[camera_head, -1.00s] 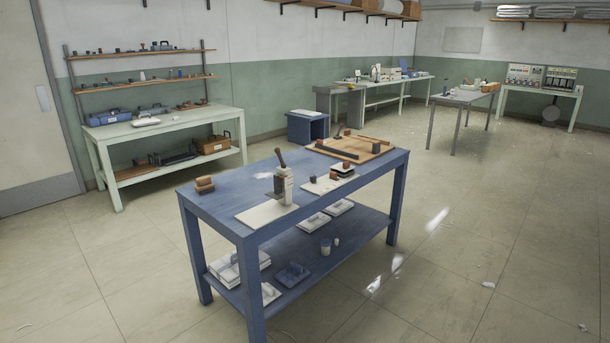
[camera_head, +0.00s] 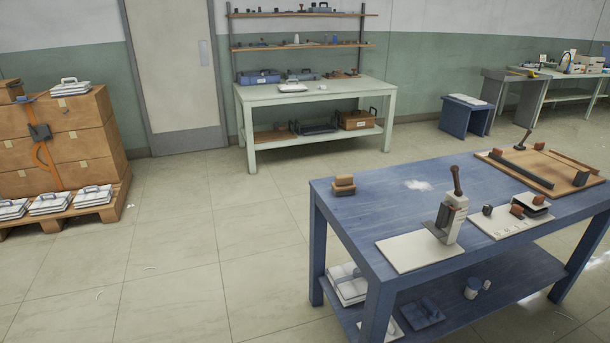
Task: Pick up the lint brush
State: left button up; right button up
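I cannot make out for sure which thing is the lint brush. A blue table (camera_head: 362,220) stands at the front right. Small brown blocks (camera_head: 344,185) lie stacked at its left end, and a whitish patch (camera_head: 418,185) lies on its top. A white device with a brown-knobbed lever (camera_head: 449,222) stands upright on a pale board (camera_head: 408,254) at the table's front. A tool with a dark handle (camera_head: 523,140) stands near a wooden board (camera_head: 565,178) at the far right. Neither of my grippers is in view.
Stacked cartons (camera_head: 60,140) stand on a wooden pallet (camera_head: 122,200) at the left. A pale green workbench (camera_head: 330,92) with shelves stands at the back wall, right of a door (camera_head: 178,70). A blue stool (camera_head: 466,118) stands further right. The tiled floor at front left is clear.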

aim_at(343, 184)
jog(key=i+j+z, duration=0.2)
jog(key=i, duration=0.35)
jog(key=i+j+z, duration=0.2)
jog(key=i+j, duration=0.2)
jog(key=i, duration=0.15)
